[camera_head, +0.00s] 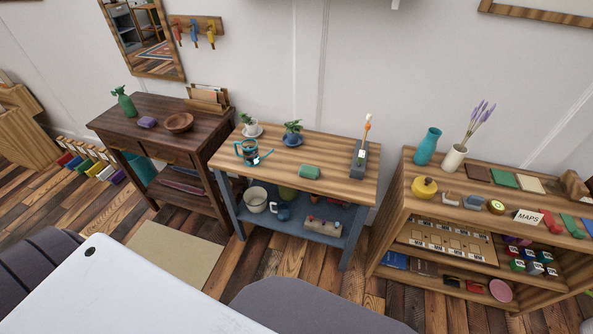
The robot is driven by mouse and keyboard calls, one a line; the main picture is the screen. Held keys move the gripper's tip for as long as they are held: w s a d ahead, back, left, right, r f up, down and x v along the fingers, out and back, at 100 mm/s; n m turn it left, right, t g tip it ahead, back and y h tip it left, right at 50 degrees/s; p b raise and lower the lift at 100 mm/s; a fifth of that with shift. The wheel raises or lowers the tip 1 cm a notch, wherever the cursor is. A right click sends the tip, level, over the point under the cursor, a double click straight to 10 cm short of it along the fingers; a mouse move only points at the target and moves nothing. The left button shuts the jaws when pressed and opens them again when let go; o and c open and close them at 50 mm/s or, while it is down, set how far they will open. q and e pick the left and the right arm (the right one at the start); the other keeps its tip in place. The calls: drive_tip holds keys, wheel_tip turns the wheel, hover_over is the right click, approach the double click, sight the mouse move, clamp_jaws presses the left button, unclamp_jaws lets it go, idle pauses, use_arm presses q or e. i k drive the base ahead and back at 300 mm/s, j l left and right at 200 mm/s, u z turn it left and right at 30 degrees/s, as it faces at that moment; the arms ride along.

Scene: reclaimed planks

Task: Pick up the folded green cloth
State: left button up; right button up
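A small green folded cloth (309,172) lies on the wooden top of the middle table (335,187), near its front edge. It looks like a low, rounded block, and nothing covers it. Neither of my grippers shows in the head view, so where they are relative to the cloth cannot be seen.
A dark table (160,107) is at left and a loaded shelf unit (407,199) at right. Floor shows before the tables.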

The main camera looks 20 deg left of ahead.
sight(306, 170)
drive_tip(key=i+l+u, duration=0.15)
drive_tip(key=l+u, duration=0.3)
drive_tip(key=l, duration=0.25)
drive_tip(key=l+u, duration=0.45)
drive_tip(key=l, duration=0.3)
drive_tip(key=i, duration=0.05)
